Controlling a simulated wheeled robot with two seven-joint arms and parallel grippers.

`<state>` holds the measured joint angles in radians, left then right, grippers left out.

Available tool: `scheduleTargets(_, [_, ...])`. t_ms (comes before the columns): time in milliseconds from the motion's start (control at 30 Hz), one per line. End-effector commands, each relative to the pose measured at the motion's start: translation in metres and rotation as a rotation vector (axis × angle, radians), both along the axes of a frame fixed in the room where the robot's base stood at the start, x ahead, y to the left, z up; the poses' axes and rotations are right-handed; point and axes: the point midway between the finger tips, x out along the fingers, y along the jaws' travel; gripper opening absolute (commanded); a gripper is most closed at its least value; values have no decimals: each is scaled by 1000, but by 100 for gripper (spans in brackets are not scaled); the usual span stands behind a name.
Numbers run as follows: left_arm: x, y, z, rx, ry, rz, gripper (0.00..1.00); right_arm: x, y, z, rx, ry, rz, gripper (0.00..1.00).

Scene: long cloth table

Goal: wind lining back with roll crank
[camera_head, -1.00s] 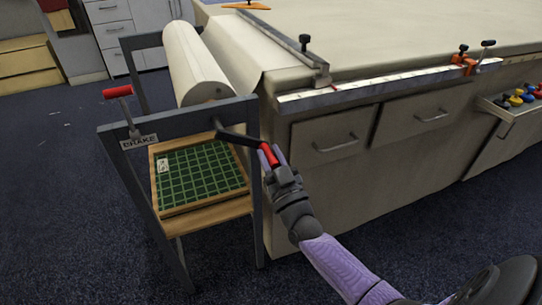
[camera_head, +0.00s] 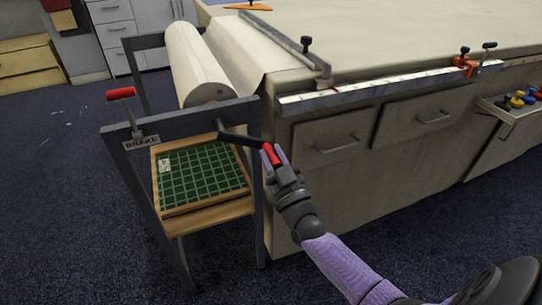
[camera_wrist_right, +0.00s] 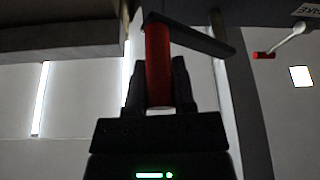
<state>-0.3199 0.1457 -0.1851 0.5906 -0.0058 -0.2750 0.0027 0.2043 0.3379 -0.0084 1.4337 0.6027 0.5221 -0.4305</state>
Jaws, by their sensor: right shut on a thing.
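The roll of pale lining (camera_head: 197,66) lies in a grey metal stand at the left end of the table, and its cloth runs up onto the table top. The dark roll crank (camera_head: 240,138) reaches out to the right from the stand's front bar and ends in a red handle (camera_head: 271,156). My right gripper (camera_head: 275,160) is shut on that red handle. The right wrist view shows the red handle (camera_wrist_right: 158,65) upright between the two dark fingers. A brake lever (camera_head: 127,107) with a red grip stands at the stand's left, above a "BRAKE" label. My left gripper is out of view.
A wooden tray with a green gridded mat (camera_head: 203,174) sits low in the stand. The long table (camera_head: 420,40) has a metal rule (camera_head: 390,88) with clamps along its edge. Drawers (camera_head: 333,138) face the gripper's right side. A side bin holds several coloured knobs (camera_head: 520,98).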

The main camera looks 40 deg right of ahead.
Motion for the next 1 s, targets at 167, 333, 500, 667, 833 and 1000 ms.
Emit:
scheduleTargets(167, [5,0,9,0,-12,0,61,-2,-7,5,-60,24,-8,0])
scheduleTargets(333, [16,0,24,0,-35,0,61,-3,-11,21,-181,50,-8,0])
scheduleTargets(500, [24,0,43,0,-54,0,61,-4,-14,39,-331,85,-9,0])
scheduleTargets(667, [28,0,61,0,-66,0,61,-4,-14,53,-469,117,-9,0])
scheduleTargets(833, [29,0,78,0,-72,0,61,-3,-13,66,-599,148,-9,0])
scheduleTargets(1000, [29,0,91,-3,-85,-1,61,-2,-11,75,-700,171,-9,0])
